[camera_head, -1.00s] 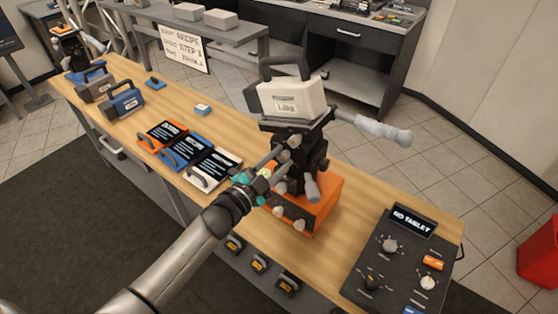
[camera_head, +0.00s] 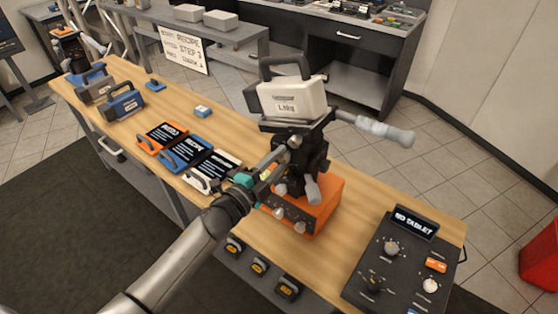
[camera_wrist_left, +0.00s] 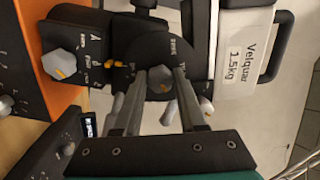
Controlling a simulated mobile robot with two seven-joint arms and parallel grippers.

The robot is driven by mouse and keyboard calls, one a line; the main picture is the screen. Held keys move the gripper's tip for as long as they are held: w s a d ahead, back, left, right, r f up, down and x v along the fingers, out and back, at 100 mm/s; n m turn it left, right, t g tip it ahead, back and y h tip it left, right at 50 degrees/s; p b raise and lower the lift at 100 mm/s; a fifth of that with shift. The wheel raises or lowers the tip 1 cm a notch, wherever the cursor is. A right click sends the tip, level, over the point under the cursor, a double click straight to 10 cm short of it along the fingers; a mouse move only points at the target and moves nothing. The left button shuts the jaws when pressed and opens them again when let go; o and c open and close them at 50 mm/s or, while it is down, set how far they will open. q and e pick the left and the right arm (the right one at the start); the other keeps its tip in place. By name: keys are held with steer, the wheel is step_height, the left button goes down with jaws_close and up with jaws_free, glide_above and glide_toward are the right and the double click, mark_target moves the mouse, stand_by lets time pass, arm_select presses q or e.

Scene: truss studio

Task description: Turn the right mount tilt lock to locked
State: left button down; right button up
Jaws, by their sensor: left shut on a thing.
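The right mount (camera_head: 318,148) is a black head on an orange base (camera_head: 325,205), with a pale labelled block (camera_head: 292,97) on top. My left gripper (camera_head: 279,158) reaches its near left side. In the left wrist view, a grey knob with an orange mark (camera_wrist_left: 160,77) sits on a round black plate of the mount. The fingers of my left gripper (camera_wrist_left: 160,88) are shut on this knob, one on each side. The plate's lettering is too small and turned to read, so I cannot tell the lock's setting. My right gripper is not in view.
A second hexagonal knob (camera_wrist_left: 65,63) sits nearby on the mount. A grey handle (camera_head: 375,130) sticks out right. A black control panel (camera_head: 388,265) stands at the bench's right end. Orange, blue and white tablets (camera_head: 183,152) lie left of the gripper.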

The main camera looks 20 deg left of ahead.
arm_select(q)
steer(key=shift+c, duration=2.3)
jaws_free()
steer(key=b+v, duration=0.1)
steer(key=v, duration=1.4)
steer(key=shift+s, duration=0.15)
steer(key=shift+a, duration=0.1)
steer(key=s+a+f+n+g+y+b, duration=0.1)
steer(key=s+f+n+g+y+b, duration=0.15)
steer(key=f, duration=0.95)
steer(key=s+a+f+n+g+y+b, duration=0.1)
steer(key=s+f+n+g+b, duration=0.2)
steer(key=f, duration=0.8)
steer(key=s+a+f+n+g+y+b, duration=0.1)
steer(key=s+a+f+n+g+y, duration=0.3)
steer(key=f, duration=0.8)
steer(key=s+d+f+n+g+b, duration=0.2)
steer(key=s+d+f+n+g, duration=0.1)
steer(key=s+f, duration=0.7)
steer(key=s+d+f+n+g+h+b, duration=0.1)
steer(key=s+d+f+n+g+b, duration=0.2)
steer(key=s+f, duration=0.7)
steer(key=s+d, duration=0.1)
steer(key=s, duration=0.1)
steer(key=shift+s+d+n, duration=0.15)
steer(key=shift+s+n, duration=0.2)
steer(key=shift+s, duration=0.05)
